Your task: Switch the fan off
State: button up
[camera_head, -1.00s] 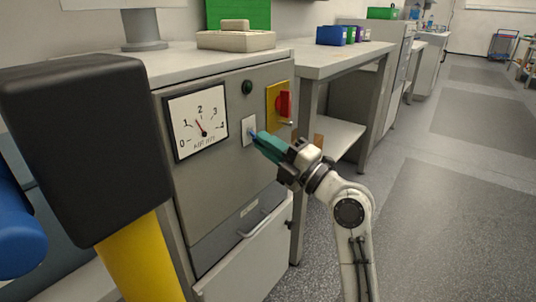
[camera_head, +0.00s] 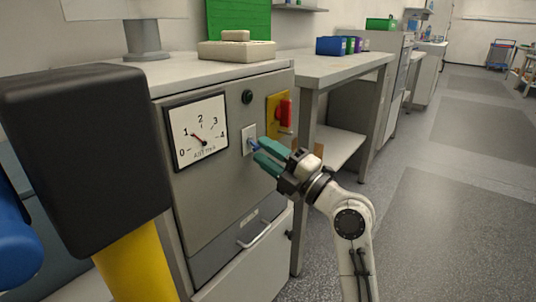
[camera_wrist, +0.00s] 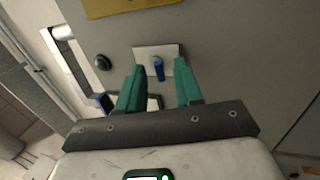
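The fan switch is likely the small blue lever (camera_head: 252,143) on a white plate (camera_head: 247,133) on the grey cabinet front; no label on it is readable. In the wrist view the lever (camera_wrist: 159,69) stands out from its plate (camera_wrist: 143,53), between the two teal fingertips with a gap on each side. My gripper (camera_head: 259,149) is open and empty, its fingers pointing at the plate; it also shows in the wrist view (camera_wrist: 159,75). A dial (camera_head: 201,128) left of the plate has its needle near 1.
A red rotary switch (camera_head: 284,112) on a yellow plate is right of the lever. A dark round button (camera_head: 247,97) is above it. A drawer handle (camera_head: 255,235) juts out below. The floor (camera_head: 440,220) at right is clear.

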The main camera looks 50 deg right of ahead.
jog(key=v, duration=1.1)
jog(key=shift+b, duration=0.3)
jog(key=shift+w, duration=0.1)
jog(key=a+f+m+g+y, duration=0.1)
jog(key=a+f+m+g, duration=0.4)
jog(key=f, duration=0.7)
jog(key=a+f+m+g+y, duration=0.1)
jog(key=a+f+m+g, duration=0.4)
jog(key=f, duration=0.6)
jog(key=s+a+f+m+g+h, duration=0.1)
jog(key=s+a+f+m+g, duration=0.3)
jog(key=s+f, duration=0.3)
jog(key=s+a+f+m+g+h, duration=0.2)
jog(key=s+f+m+g, duration=0.2)
jog(key=s+f+g, duration=0.25)
notch_tip(320, 180, up, 37)
jog(key=s+p, duration=0.2)
jog(key=p, duration=3.5)
jog(key=shift+d+m, duration=0.15)
jog(key=shift+m, duration=0.25)
